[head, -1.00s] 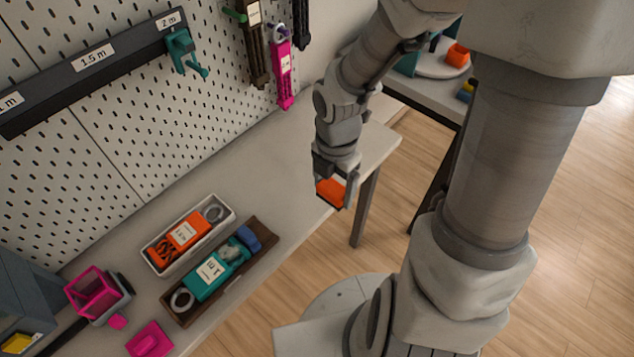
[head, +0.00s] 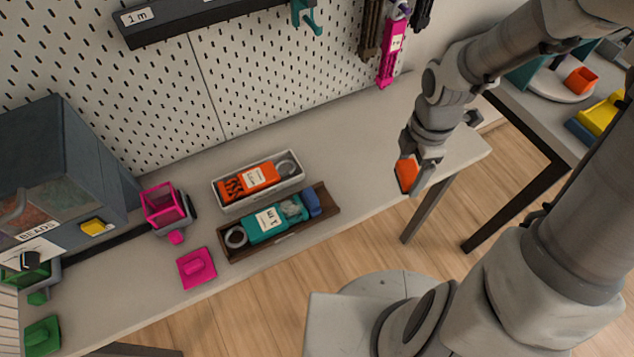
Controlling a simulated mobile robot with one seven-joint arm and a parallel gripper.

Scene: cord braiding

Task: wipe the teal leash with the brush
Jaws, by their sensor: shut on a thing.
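The teal leash (head: 258,231), with a white label, lies in a brown tray (head: 240,254) on the bench. A grey ring is at its left end, a grey patch (head: 292,210) is on its right part, and a blue piece (head: 312,204) lies at the tray's right end. My gripper (head: 417,182) is to the right of the tray, above the bench's front edge. It is shut on an orange block-like thing (head: 406,174), apart from the leash. The gripper partly hides this thing, and I cannot tell whether it is the brush.
A white tray (head: 218,206) with an orange leash (head: 245,181) stands behind the brown one. A pink open box (head: 163,204), a pink lid (head: 196,268) and a bead cabinet (head: 60,160) are left. A pegboard (head: 260,80) rises behind. The bench between trays and gripper is clear.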

